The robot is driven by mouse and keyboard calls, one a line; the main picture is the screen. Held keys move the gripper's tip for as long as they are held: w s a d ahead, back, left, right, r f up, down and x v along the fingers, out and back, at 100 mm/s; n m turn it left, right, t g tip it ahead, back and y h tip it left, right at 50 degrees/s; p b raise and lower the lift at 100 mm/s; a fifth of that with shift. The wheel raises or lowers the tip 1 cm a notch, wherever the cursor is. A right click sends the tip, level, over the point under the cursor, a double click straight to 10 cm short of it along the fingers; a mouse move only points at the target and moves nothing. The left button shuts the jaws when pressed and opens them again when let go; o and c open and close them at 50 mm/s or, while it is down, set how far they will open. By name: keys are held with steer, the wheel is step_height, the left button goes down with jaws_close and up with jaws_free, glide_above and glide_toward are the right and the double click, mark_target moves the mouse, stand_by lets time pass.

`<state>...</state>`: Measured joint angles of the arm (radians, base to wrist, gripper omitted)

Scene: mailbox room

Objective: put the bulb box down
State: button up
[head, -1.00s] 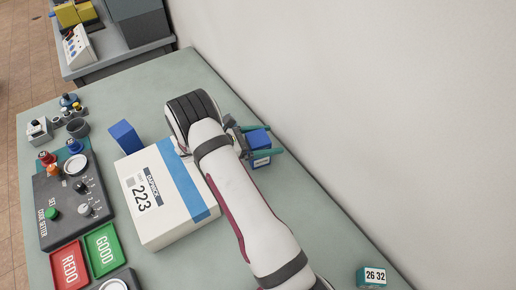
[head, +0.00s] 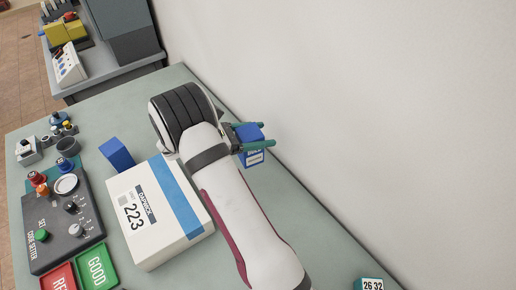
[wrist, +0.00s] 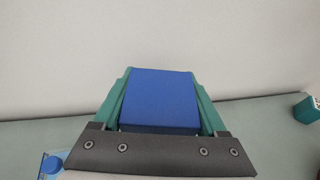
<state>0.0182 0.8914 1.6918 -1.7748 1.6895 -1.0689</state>
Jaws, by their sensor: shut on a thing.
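The bulb box looks like the small blue box (head: 251,134) with a white label on its lower side. It is between the two green fingers of my gripper (head: 259,134), at the table's wall side. In the wrist view the blue box (wrist: 160,98) fills the space between the fingers of my gripper (wrist: 160,90), which are shut on it. I cannot tell whether the box's underside touches the table. A second blue box (head: 116,154) stands at the left, behind the white carton, apart from my gripper.
A dark control panel (head: 60,220) and green GOOD tray (head: 97,268) are further left. A teal block (head: 369,284) marked 26 32 is at the lower right. The wall (head: 360,100) rises close behind the gripper.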

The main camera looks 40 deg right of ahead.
step_height(320, 180, up, 2)
steer(key=shift+r, duration=0.1)
steer(key=w+a+r+n+t+y, duration=0.1)
steer(key=w+a+r+n+t, duration=0.2)
steer(key=a, duration=0.4)
steer(key=w+a+r+n+t+y, duration=0.1)
steer(key=a+r+n+t+y, duration=0.1)
steer(key=a+r+n+t, duration=0.3)
steer(key=w+a+r+n+t+y, duration=0.1)
steer(key=w+a+n+t, duration=0.2)
steer(key=a+t, duration=0.35)
steer(key=shift+g, duration=0.65)
steer(key=w+a+f, duration=0.1)
steer(key=a+f, duration=0.2)
steer(key=a, duration=0.1)
steer(key=w+a+f, duration=0.1)
steer(key=a+f, duration=0.3)
steer(key=w+a+f, duration=0.1)
steer(key=a+f, duration=0.3)
steer(key=a, duration=0.1)
steer(key=shift+w, duration=0.25)
steer(key=o, duration=1.3)
steer(key=shift+f, duration=0.1)
